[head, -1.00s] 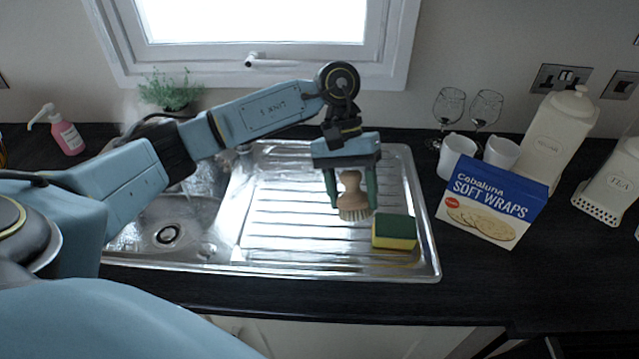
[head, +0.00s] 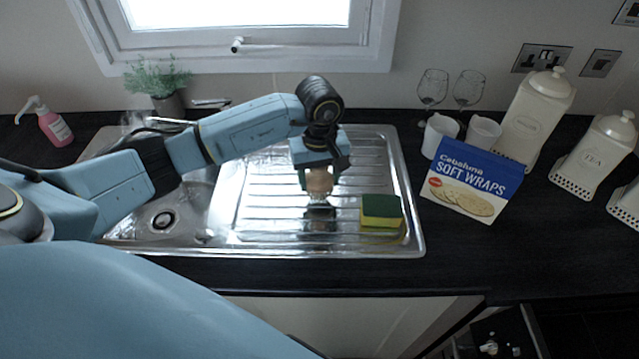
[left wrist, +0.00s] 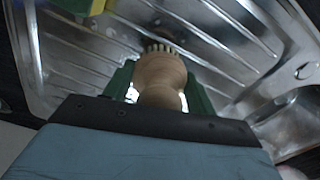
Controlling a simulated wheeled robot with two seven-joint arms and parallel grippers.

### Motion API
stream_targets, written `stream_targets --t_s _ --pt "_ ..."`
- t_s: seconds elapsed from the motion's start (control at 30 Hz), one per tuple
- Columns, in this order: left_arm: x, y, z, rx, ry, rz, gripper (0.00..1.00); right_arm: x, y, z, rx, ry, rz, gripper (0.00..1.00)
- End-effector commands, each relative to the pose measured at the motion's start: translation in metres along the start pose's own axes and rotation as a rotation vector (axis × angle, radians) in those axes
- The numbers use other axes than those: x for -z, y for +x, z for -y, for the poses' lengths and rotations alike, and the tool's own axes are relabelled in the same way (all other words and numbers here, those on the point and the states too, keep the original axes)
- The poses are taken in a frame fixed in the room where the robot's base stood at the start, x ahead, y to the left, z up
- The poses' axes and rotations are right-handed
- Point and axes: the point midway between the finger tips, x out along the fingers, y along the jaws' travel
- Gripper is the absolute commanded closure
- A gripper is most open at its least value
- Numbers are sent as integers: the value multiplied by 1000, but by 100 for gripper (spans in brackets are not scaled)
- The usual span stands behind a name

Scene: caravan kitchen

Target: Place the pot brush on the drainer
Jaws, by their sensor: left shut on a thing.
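The pot brush (head: 319,181), with a wooden knob and pale bristles, is held between the green fingers of my left gripper (head: 319,178). The gripper is shut on it, over the ridged drainer (head: 270,190) of the steel sink. In the left wrist view the brush's wooden body (left wrist: 160,80) sits between the fingers, with its bristles pointing toward the drainer surface. I cannot tell whether the bristles touch the drainer. A dark reflection shows on the metal just below the brush. My right gripper is not in view.
A yellow and green sponge (head: 381,212) lies on the drainer right of the brush. The sink bowl (head: 160,215) is to the left. A soft wraps box (head: 468,183), white mugs (head: 440,134), glasses and canisters stand on the counter to the right. Drainer ridges left of the brush are clear.

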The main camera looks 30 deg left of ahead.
Motion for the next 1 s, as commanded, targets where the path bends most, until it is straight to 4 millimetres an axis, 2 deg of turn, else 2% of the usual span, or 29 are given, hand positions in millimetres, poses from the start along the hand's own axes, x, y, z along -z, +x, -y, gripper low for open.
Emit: stream_targets --t_s 0.1,0.2,0.57,0.6,0.73,1.0 --pt "-1 19 0 2 0 5 67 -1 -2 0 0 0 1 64" --pt "-1 28 0 0 1 3 67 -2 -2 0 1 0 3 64" --pt "0 32 0 0 1 1 67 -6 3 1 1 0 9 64" --pt "0 31 0 0 1 2 39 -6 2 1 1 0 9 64" --pt "0 30 0 0 2 2 22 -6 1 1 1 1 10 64" --pt "0 30 0 0 2 2 22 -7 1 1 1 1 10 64"
